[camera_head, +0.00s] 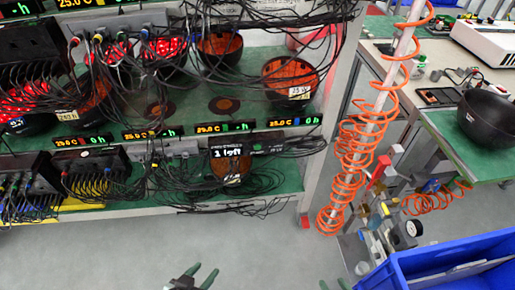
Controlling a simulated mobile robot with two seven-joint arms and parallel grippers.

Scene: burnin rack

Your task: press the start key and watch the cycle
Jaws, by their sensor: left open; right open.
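The burn-in rack (318,150) fills the left and middle of the head view. Small displays run along its shelf edge: one at the left (80,141) reads 25.0 C and 0 h, one (150,133) reads 25.0 C and - h, another (222,127) also shows - h, and the rightmost (290,121) shows 0 h. Small coloured patches sit beside the readings; which is the start key I cannot tell. My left gripper (203,273) is open at the bottom edge, below and apart from the rack. My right gripper (333,285) is open, only its fingertips showing.
Dark bowls with orange-red insides (289,80) stand on the green shelf amid tangled black cables. A "1 left" card (227,151) hangs in front of the lower shelf. Coiled orange hose (360,150) and a blue crate (440,263) are at right. Grey floor (120,255) is clear.

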